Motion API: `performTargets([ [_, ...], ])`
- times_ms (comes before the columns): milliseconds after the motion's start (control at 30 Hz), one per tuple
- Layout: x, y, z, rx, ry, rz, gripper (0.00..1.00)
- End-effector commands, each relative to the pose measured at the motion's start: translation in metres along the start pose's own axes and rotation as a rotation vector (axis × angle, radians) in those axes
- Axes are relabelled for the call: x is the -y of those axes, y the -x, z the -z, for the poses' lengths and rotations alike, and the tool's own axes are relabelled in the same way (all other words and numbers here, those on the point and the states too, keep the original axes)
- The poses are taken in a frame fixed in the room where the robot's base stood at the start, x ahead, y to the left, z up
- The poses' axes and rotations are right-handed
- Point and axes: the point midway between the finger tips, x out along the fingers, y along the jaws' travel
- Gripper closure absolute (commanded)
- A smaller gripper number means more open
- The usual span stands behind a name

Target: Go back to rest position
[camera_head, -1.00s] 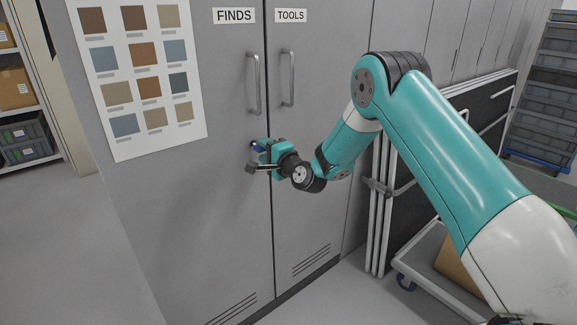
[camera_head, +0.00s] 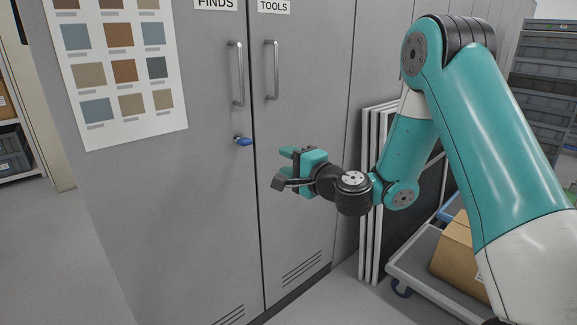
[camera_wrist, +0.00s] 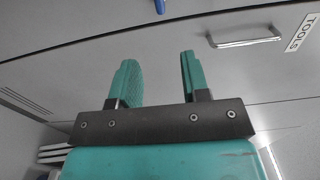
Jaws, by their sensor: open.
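My gripper (camera_head: 283,167) is open and empty in front of the grey cabinet, to the right of the blue key (camera_head: 243,141) and apart from it. The blue key sits in the lock of the FINDS door (camera_head: 190,210), below that door's handle (camera_head: 237,73). In the wrist view my gripper's two teal fingers (camera_wrist: 158,80) stand apart with nothing between them. The blue key also shows at the top edge of the wrist view (camera_wrist: 160,6). Both cabinet doors look shut.
The TOOLS door (camera_head: 295,190) has its own handle (camera_head: 272,70). A colour chart (camera_head: 115,75) hangs on the left. White-edged panels (camera_head: 373,200) lean at the right, near a trolley (camera_head: 420,262) carrying a cardboard box (camera_head: 455,250). Floor shows at the lower left.

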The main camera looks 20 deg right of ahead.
Motion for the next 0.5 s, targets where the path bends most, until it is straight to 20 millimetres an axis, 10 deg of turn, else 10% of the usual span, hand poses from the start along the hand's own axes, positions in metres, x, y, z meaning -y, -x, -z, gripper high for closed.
performTargets([
  [333, 0.002, -0.001, -0.005, 0.017, 0.012, -0.002, 0.57],
  [500, 0.024, 0.007, -0.068, 0.251, 0.177, -0.030, 0.57],
])
